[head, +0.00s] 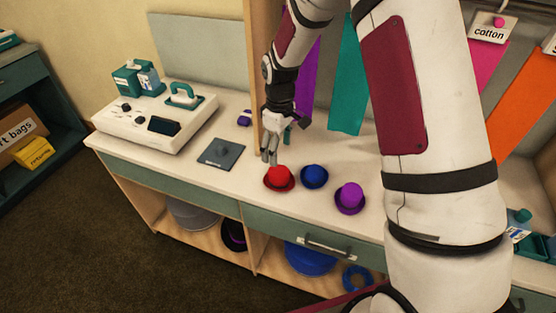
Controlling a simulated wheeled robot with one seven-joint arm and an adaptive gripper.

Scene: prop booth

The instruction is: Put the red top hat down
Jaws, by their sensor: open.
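The red top hat (279,179) rests brim down on the pale counter, at the left end of a short row of hats. A blue hat (314,176) stands just right of it, and a purple hat (350,197) stands further right. My gripper (269,158) is open, just above and to the left of the red hat, fingers pointing down. The fingers look close to the hat's crown; I cannot tell whether they touch it.
A white machine (155,115) stands further left. A wooden post (254,75) rises behind my gripper. Teal cloth (347,90) hangs at the back. Bare counter (195,180) shows at the front left.

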